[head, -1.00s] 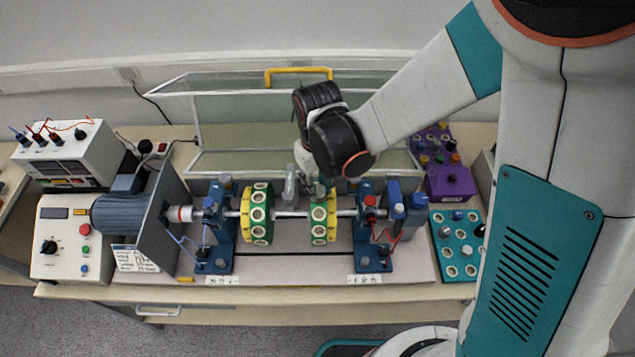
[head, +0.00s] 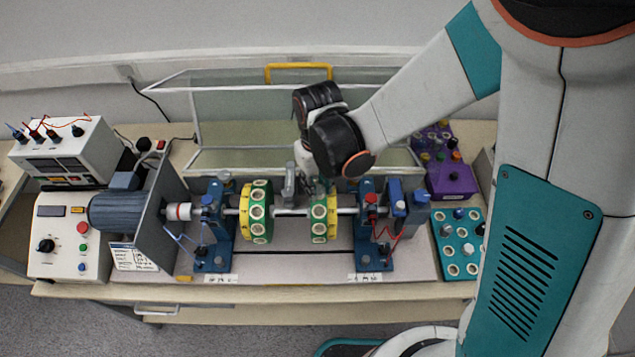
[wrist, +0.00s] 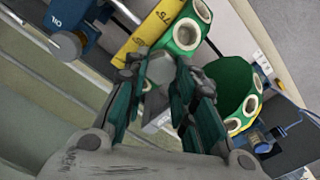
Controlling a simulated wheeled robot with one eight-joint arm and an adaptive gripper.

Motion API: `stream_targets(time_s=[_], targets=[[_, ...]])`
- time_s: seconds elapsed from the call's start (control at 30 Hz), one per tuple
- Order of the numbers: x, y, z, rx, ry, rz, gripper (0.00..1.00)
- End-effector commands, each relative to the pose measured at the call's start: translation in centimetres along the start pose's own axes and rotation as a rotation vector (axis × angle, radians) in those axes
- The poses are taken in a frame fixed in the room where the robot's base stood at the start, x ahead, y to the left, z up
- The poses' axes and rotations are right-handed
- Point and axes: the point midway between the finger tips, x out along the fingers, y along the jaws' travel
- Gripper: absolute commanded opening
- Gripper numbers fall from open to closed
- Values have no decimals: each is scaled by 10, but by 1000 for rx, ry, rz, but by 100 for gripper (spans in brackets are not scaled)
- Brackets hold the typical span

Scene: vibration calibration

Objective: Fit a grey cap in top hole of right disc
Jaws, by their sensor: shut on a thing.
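The right disc (head: 320,222), green with a yellow face and light-ringed holes, is on the shaft between the blue stands. Its rim (wrist: 187,33) also shows in the wrist view. My gripper (wrist: 160,66) is over the top of this disc, its two fingers shut on a grey piece (wrist: 160,72) that looks like the cap. The grey piece is close against the disc's rim, around where the top hole lies. The fingers hide that hole, and I cannot tell how deep the piece sits. In the head view my wrist partly covers the gripper (head: 308,190).
The left disc (head: 257,212) is on the same shaft. A teal tray (head: 447,258) with holes and caps lies at the right, below a purple box (head: 450,183). An open clear cover (head: 225,135) with a yellow handle is behind. A motor (head: 125,212) is at left.

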Motion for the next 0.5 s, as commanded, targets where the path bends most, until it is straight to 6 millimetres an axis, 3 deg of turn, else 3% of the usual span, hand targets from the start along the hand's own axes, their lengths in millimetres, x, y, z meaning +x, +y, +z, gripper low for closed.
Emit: stream_targets(time_s=[0.17,0.2,0.3,0.5], targets=[[3,0,0,0,0,0,18],[3,0,0,0,0,0,29],[2,0,0,0,0,0,48],[2,0,0,0,0,0,48]])
